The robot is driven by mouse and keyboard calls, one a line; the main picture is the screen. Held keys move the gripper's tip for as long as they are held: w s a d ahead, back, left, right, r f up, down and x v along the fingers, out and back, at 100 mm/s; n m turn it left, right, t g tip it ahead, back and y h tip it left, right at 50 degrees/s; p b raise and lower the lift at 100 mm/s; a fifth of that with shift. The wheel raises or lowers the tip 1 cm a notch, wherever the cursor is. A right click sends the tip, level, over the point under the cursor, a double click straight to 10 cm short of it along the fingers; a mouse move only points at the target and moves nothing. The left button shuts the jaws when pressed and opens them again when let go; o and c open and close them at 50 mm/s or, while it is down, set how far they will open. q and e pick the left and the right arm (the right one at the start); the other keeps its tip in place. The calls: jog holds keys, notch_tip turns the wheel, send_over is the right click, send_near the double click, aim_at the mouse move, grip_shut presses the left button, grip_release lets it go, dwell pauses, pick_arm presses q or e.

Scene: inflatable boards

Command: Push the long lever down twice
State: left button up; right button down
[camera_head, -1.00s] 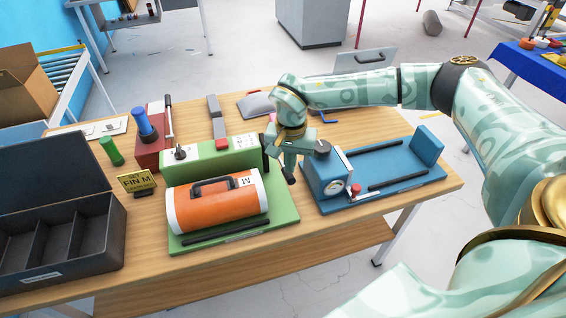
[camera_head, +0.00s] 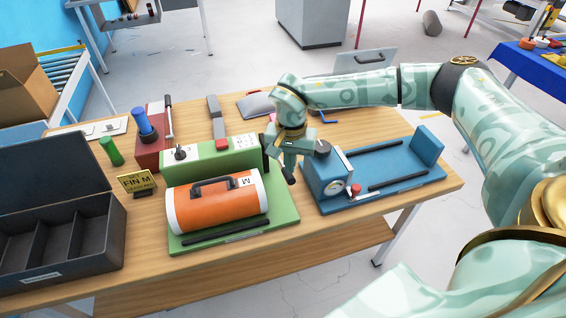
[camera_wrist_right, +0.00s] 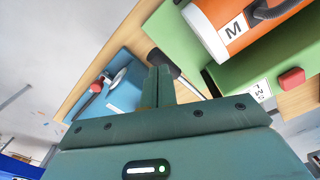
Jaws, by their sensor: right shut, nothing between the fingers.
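My right gripper (camera_head: 289,168) is shut and empty. It points down in the gap between the green device (camera_head: 209,158) and the blue device (camera_head: 326,178). In the right wrist view, my closed fingers (camera_wrist_right: 157,82) lie close to a long lever with a metal shaft and a black grip (camera_wrist_right: 158,59). The fingers cover part of this lever, and I cannot tell whether they touch it. In the head view, the lever's dark end (camera_head: 289,177) shows just below my fingers. My left gripper is not in view.
An orange cylinder (camera_head: 217,204) with a black handle lies on the green base. The blue device carries a red-knobbed part (camera_head: 355,189) near my gripper. A red device (camera_head: 151,150), a FIN M sign (camera_head: 137,181) and a dark compartment box (camera_head: 60,262) stand further left.

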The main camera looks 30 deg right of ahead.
dwell(0.4)
jog(key=shift+f+b, duration=2.6)
jog(key=shift+f, duration=2.95)
jog(key=shift+r, duration=0.1)
notch_tip(320, 180, up, 12)
jog(key=p, duration=1.1)
jog(key=shift+r, duration=0.2)
